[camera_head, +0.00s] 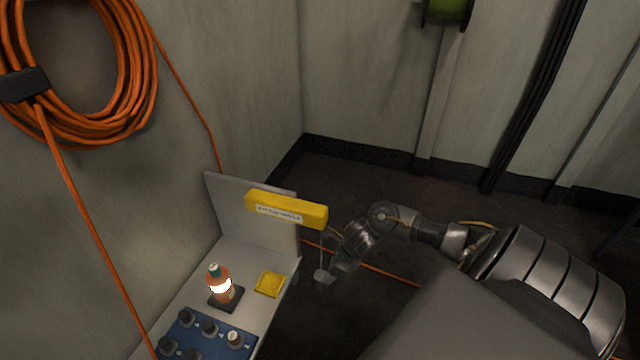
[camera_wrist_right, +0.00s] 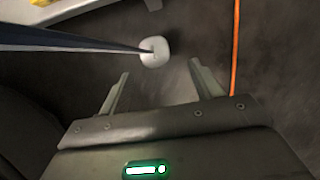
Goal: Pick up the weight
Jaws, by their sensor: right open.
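The weight (camera_head: 323,277) is a small pale grey piece hanging on a thin line below the yellow bar (camera_head: 286,209). In the right wrist view the weight (camera_wrist_right: 154,52) is a whitish rounded block at the end of a dark strip-like line from the left. My right gripper (camera_head: 340,246) is beside the hanging line in the head view, its fingers hard to make out. In the right wrist view the right gripper (camera_wrist_right: 159,70) is open and empty, and the weight shows just beyond the gap between its fingertips. My left gripper is not in view.
A pale bench (camera_head: 258,249) holds an orange lamp (camera_head: 220,284) with a glowing band, a yellow pad (camera_head: 270,284) and a blue panel with several knobs (camera_head: 239,349). An orange cable (camera_wrist_right: 235,45) runs along the floor right of the gripper. Coiled orange cable (camera_head: 146,80) hangs on the wall.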

